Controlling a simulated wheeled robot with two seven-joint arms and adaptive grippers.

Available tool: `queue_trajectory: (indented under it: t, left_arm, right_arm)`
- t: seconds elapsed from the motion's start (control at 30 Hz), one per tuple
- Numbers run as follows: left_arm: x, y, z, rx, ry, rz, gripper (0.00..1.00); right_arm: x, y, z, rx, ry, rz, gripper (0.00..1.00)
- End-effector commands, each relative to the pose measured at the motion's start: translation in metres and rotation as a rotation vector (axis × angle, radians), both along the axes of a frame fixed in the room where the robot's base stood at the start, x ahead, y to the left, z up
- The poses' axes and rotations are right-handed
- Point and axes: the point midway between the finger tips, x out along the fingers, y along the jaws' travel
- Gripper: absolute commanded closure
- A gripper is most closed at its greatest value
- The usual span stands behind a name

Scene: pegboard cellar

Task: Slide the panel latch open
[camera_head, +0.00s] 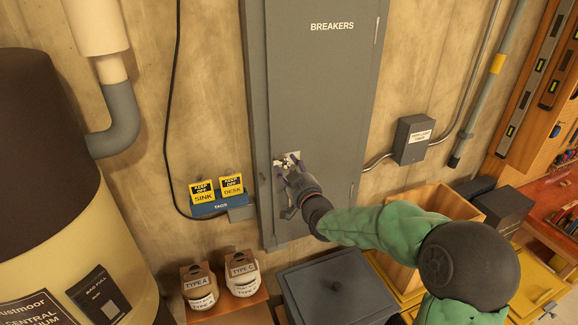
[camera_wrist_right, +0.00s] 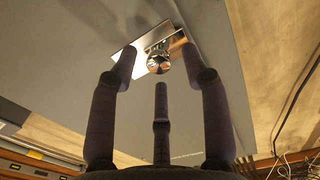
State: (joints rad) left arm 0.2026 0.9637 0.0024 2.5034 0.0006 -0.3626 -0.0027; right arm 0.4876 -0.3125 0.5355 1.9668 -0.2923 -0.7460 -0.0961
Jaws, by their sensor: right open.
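The grey panel (camera_head: 318,85), marked BREAKERS, is on the concrete wall in the head view. Its latch (camera_head: 292,157), a small shiny plate with a knob, is at the left side of the door, partly hidden by my right gripper (camera_head: 288,174). In the right wrist view the latch plate (camera_wrist_right: 175,40) and round metal knob (camera_wrist_right: 158,62) are ahead of my open fingers. The fingertips are around the knob's outline in that view; I cannot tell whether they touch it. Nothing is held. My left gripper is out of view.
A blue rack (camera_head: 222,207) with yellow tags is left of the panel. A grey box (camera_head: 413,139) with conduit is to the right. Below are a dark grey lidded bin (camera_head: 330,287), a wooden crate (camera_head: 432,200) and labelled containers (camera_head: 242,273).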

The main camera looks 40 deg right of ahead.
Motion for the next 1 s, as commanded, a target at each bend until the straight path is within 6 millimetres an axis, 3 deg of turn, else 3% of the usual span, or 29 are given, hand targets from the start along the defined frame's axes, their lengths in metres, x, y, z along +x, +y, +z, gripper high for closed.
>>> queue_trajectory:
  t: [0.37,0.57,0.77,1.0]
  left_arm:
    - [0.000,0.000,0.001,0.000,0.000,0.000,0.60]
    - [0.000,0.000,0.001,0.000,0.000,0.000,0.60]
    - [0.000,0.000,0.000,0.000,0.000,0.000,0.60]
    - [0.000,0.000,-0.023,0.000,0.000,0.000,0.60]
  right_arm:
    - [0.005,-0.001,0.000,0.000,-0.001,0.000,0.52]
    - [0.004,-0.001,0.000,0.000,-0.001,0.000,1.00]
    - [0.004,-0.002,0.000,-0.001,-0.003,0.000,1.00]
    - [-0.001,-0.021,-0.002,-0.003,-0.009,-0.001,1.00]
